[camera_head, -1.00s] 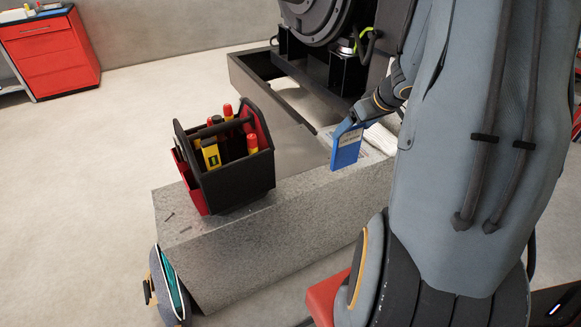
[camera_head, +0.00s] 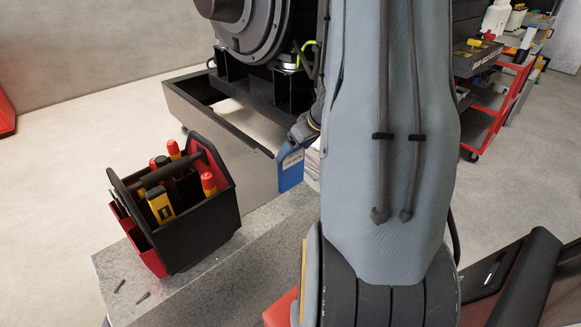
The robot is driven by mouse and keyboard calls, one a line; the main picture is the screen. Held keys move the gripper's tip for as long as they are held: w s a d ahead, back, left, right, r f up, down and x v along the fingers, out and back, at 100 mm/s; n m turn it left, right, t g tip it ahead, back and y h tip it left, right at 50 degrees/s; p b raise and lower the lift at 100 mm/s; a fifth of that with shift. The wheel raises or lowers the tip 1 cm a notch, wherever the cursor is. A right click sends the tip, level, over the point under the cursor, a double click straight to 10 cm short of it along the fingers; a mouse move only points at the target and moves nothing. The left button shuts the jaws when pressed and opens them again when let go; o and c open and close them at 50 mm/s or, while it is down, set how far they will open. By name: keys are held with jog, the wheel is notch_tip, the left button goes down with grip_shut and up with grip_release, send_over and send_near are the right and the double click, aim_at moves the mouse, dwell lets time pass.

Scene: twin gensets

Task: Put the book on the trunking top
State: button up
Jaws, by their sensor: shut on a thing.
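A blue book (camera_head: 291,168) with a pale label stands upright near the centre of the head view. My gripper (camera_head: 298,140) is at its upper right edge and shut on it; the fingertips are mostly hidden behind my arm. The book is at the far end of the grey speckled trunking top (camera_head: 225,262); I cannot tell whether its lower edge touches that surface. White papers (camera_head: 313,160) show just right of the book, partly covered by my arm.
A dark genset (camera_head: 255,40) on a metal frame (camera_head: 190,100) stands behind. A red cart (camera_head: 490,110) is at upper right.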

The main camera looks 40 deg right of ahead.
aim_at(293, 161)
jog(key=shift+f+b, duration=0.95)
jog(key=shift+f, duration=1.1)
jog(key=shift+f, duration=0.1)
jog(key=o, duration=1.6)
jog(key=shift+c, duration=0.2)
